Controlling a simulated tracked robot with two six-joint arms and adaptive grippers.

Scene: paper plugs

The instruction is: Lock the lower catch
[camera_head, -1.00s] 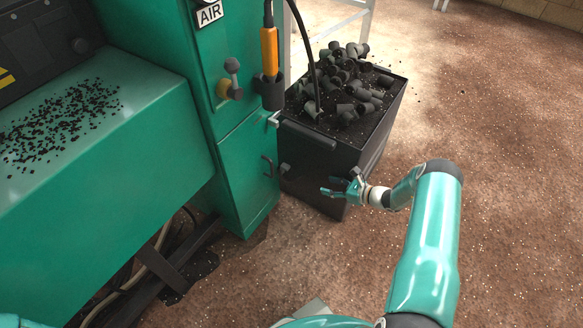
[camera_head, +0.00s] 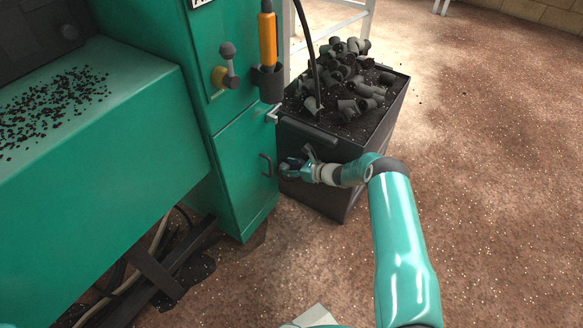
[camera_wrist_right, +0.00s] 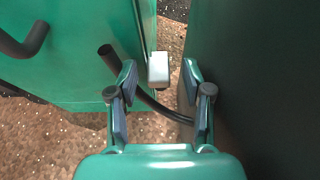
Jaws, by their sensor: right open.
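The lower catch (camera_wrist_right: 158,70) shows in the right wrist view as a pale grey block at the edge of the green cabinet (camera_head: 244,165). My right gripper (camera_wrist_right: 160,84) is open there, with one finger on each side of the block. I cannot tell whether the fingers touch it. In the head view my right gripper (camera_head: 288,167) is at the cabinet's right edge, beside the door handle (camera_head: 266,165), and hides most of the lower catch. The silver upper catch (camera_head: 273,113) sits higher on the same edge. My left gripper is out of view.
A dark bin (camera_head: 345,152) full of grey plugs (camera_head: 348,78) stands close to the cabinet's right side; its wall (camera_wrist_right: 260,80) is right of my gripper. A black bar (camera_wrist_right: 25,42) sits at upper left in the wrist view. The floor at right is clear.

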